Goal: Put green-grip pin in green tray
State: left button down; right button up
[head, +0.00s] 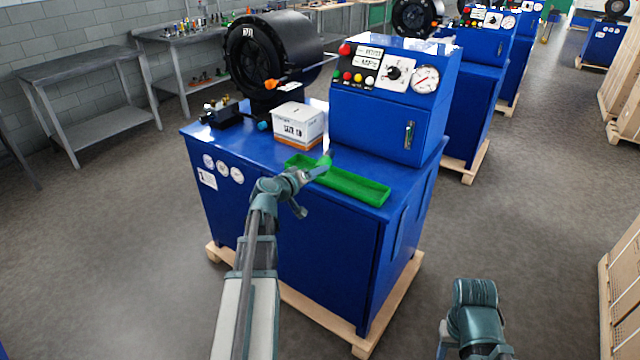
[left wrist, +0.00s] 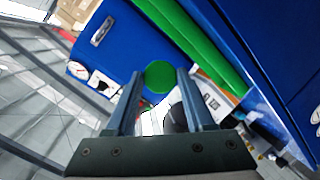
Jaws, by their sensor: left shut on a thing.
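The green-grip pin (head: 326,159) is held in my left gripper (head: 319,172), over the left part of the green tray (head: 365,190). The tray is a long, shallow trough on the blue cabinet top. In the left wrist view, the pin's round green end (left wrist: 160,77) sits between the two fingers (left wrist: 160,88), which are shut on it. The rest of the pin is mostly hidden. The tray (left wrist: 195,40) crosses the upper part of that view, apart from the green end in the picture. My right gripper is not in view; only part of that arm shows.
A white and orange box (head: 298,125) stands just behind the tray's left end. The blue control box (head: 385,120) rises behind the tray. The black crimper head (head: 262,55) and small fittings (head: 222,113) are at the back left.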

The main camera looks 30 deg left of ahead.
pick_arm(q)
jog(key=f+b, duration=0.2)
jog(key=w+f+b, duration=0.1)
jog(key=shift+d+f+b, duration=0.3)
jog(key=shift+d, duration=0.1)
jog(key=shift+f, duration=0.1)
